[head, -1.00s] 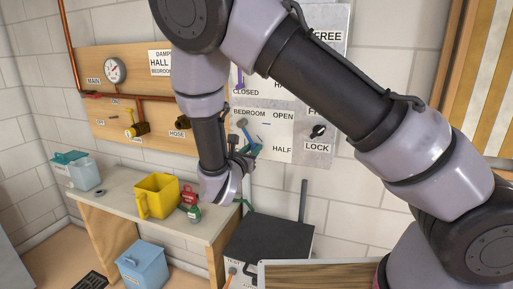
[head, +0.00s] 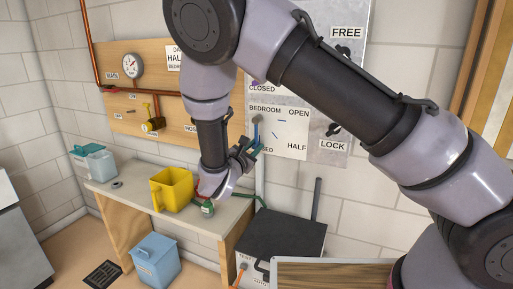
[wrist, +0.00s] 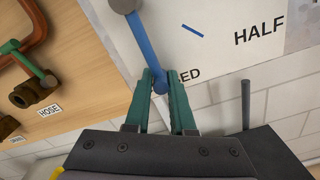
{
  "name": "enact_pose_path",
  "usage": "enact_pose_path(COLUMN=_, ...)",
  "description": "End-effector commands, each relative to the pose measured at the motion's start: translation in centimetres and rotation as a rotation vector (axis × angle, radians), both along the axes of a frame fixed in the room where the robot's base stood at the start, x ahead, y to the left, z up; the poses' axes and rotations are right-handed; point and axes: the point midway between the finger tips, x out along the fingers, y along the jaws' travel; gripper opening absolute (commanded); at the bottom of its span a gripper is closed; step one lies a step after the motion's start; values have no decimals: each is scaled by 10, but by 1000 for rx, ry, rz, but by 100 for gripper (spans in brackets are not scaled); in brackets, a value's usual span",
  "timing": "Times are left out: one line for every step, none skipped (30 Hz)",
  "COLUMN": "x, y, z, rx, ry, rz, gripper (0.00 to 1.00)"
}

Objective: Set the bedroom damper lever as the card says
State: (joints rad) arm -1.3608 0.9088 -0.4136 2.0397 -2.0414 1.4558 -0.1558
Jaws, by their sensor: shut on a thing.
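The blue bedroom damper lever (head: 257,132) is on the white plate marked BEDROOM, OPEN and HALF; it hangs about straight down from its pivot. In the wrist view the blue lever (wrist: 143,42) runs down to a round blue end between the green fingers of my gripper (wrist: 162,84). My gripper (head: 255,151) is shut on that end. Its fingers partly cover the closed label, leaving "ED" visible. Blue marks show on the plate near HALF.
A purple lever above is mostly hidden behind my arm. A lock knob (head: 333,130) sits to the right. Below stand a workbench with a yellow jug (head: 171,190) and a dark-topped box (head: 283,233). Hose and main valves are on the board at left.

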Motion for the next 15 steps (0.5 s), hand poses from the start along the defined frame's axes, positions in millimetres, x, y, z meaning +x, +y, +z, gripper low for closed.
enact_pose_path(x=1, y=0, z=3, rx=4, ry=-7, rz=-2, gripper=0)
enact_pose_path(x=1, y=0, z=3, rx=4, ry=-7, rz=-2, gripper=0)
enact_pose_path(x=1, y=0, z=3, rx=4, ry=-7, rz=-2, gripper=0)
enact_pose_path(x=1, y=0, z=3, rx=5, ry=-8, rz=-2, gripper=0)
enact_pose_path(x=1, y=0, z=3, rx=5, ry=-8, rz=-2, gripper=0)
enact_pose_path(x=1, y=0, z=4, rx=5, ry=-8, rz=-2, gripper=0)
enact_pose_path(x=1, y=0, z=4, rx=5, ry=-8, rz=-2, gripper=0)
enact_pose_path(x=1, y=0, z=4, rx=5, ry=-8, rz=-2, gripper=0)
enact_pose_path(x=1, y=0, z=4, rx=4, ry=-9, rz=-2, gripper=0)
enact_pose_path(x=1, y=0, z=4, rx=4, ry=-9, rz=-2, gripper=0)
enact_pose_path(x=1, y=0, z=4, rx=4, ry=-9, rz=-2, gripper=30)
enact_pose_path(x=1, y=0, z=4, rx=5, ry=-8, rz=-2, gripper=46)
enact_pose_path(x=1, y=0, z=4, rx=4, ry=-7, rz=-2, gripper=51)
enact_pose_path(x=1, y=0, z=3, rx=4, ry=-7, rz=-1, gripper=51)
enact_pose_path(x=1, y=0, z=3, rx=3, ry=-6, rz=-1, gripper=51)
